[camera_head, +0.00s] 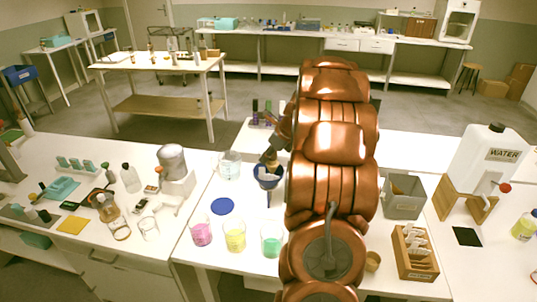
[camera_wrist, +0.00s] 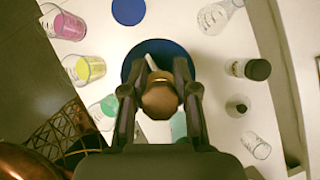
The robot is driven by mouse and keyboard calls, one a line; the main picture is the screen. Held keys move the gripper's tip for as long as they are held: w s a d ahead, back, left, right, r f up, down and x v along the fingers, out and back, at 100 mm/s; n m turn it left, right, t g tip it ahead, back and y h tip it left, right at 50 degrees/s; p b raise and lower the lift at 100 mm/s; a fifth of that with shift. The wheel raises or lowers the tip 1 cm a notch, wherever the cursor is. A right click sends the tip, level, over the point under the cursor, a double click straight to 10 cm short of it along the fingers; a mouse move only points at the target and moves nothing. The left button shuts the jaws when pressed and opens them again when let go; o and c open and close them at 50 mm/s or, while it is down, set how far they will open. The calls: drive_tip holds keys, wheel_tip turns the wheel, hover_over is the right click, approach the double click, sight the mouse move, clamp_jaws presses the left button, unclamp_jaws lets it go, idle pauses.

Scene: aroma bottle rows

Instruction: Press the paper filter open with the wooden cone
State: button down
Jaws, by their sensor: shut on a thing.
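My gripper (camera_wrist: 160,99) is shut on the wooden cone (camera_wrist: 160,97), which shows as a brown rounded top between the two dark fingers in the wrist view. In the head view the cone (camera_head: 270,157) is just above or in the dark blue funnel (camera_head: 270,183), partly behind my arm. The wrist view shows the funnel's blue rim (camera_wrist: 134,62) around and beyond the fingertips. A white piece, probably the paper filter (camera_wrist: 151,63), shows at the cone's far side. The cone's tip and most of the filter are hidden, so I cannot tell how deep it sits.
Pink (camera_head: 201,233), yellow (camera_head: 235,235) and green (camera_head: 271,240) beakers stand in front of the funnel. A blue disc (camera_head: 222,206) lies beside them. A clear beaker (camera_head: 229,166) is left of the funnel. A grey bin (camera_head: 403,197) stands right of my arm.

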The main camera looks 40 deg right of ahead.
drive_tip(key=shift+f, duration=0.4)
idle(1.0)
drive_tip(key=shift+r+p, duration=3.3)
drive_tip(key=shift+r, duration=1.2)
